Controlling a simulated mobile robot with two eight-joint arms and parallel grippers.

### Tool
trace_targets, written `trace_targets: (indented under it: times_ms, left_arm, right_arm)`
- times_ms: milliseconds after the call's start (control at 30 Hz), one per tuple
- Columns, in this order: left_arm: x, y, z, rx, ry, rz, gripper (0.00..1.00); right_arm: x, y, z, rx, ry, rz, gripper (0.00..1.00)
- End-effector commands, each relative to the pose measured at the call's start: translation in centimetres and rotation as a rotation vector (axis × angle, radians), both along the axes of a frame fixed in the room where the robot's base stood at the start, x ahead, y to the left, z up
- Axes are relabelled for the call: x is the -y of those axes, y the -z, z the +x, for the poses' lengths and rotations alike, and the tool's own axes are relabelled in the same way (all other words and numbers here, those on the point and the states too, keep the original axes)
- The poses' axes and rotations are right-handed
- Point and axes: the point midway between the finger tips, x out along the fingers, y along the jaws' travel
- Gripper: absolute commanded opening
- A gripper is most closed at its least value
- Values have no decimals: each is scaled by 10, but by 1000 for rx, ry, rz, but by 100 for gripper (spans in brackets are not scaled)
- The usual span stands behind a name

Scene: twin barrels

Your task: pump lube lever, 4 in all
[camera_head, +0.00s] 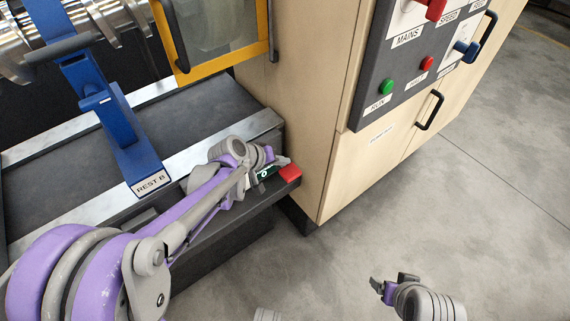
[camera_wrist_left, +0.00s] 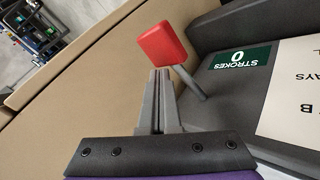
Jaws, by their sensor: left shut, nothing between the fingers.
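The lube lever is a red block on a thin grey rod. In the head view its red end (camera_head: 290,173) shows at the front right corner of the machine bed; in the left wrist view the red block (camera_wrist_left: 160,45) stands tilted beside a green counter (camera_wrist_left: 237,58) reading STROKES 0. My left gripper (camera_head: 268,160) is at the lever; in the left wrist view its fingers (camera_wrist_left: 158,76) are shut and empty, tips just below the red block. I cannot tell if they touch it. My right gripper (camera_head: 389,286) is low at the right, over open floor, away from the lever.
A wooden cabinet (camera_head: 300,80) stands close to the right of the lever, with a dark switch panel (camera_head: 405,75). A blue rest marked REST B (camera_head: 135,150) stands on the bed to the left. The grey floor (camera_head: 480,220) at the right is clear.

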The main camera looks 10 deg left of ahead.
Motion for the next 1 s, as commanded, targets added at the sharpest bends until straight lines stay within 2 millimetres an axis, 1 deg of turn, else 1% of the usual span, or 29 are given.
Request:
trace_targets:
  times_ms: [1000]
  left_arm:
    - [2,13,-1,-1,1,0,0]
  right_arm:
    - [0,9,0,-3,0,0,79]
